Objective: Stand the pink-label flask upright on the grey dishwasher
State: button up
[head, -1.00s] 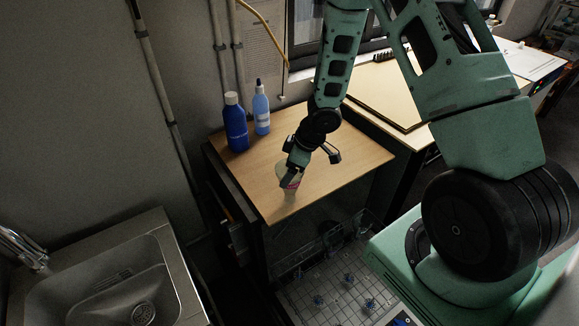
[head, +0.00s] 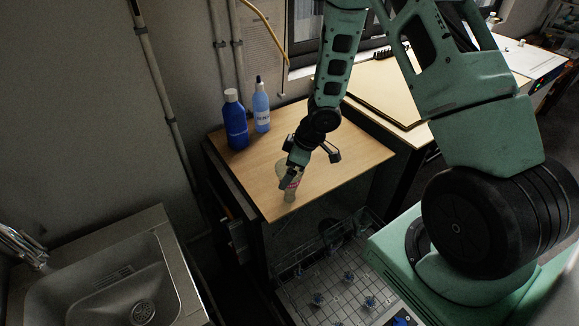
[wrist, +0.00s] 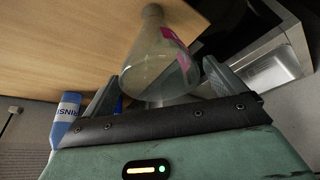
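The clear conical pink-label flask (head: 290,190) is upside down at my gripper (head: 290,173), wide base up and neck down, over the front of a wooden worktop (head: 345,165). In the wrist view the flask (wrist: 155,65) sits between the two fingers (wrist: 160,92), its base towards the palm and its pink label on the right side. The fingers border the base on both sides and look shut on it. Whether the neck touches the worktop is unclear. A grey rack with blue fittings (head: 335,285), apparently part of the dishwasher, lies low in front of the worktop.
A dark blue bottle (head: 235,125) and a light blue bottle (head: 261,110) stand at the worktop's back left. A steel sink (head: 105,275) is at the left. Another bench (head: 390,90) stands behind right. The worktop's right part is bare.

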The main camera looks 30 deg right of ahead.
jog(key=p+v, duration=0.8)
jog(key=v, duration=0.9)
jog(key=shift+r, duration=0.2)
jog(key=shift+s+d, duration=0.1)
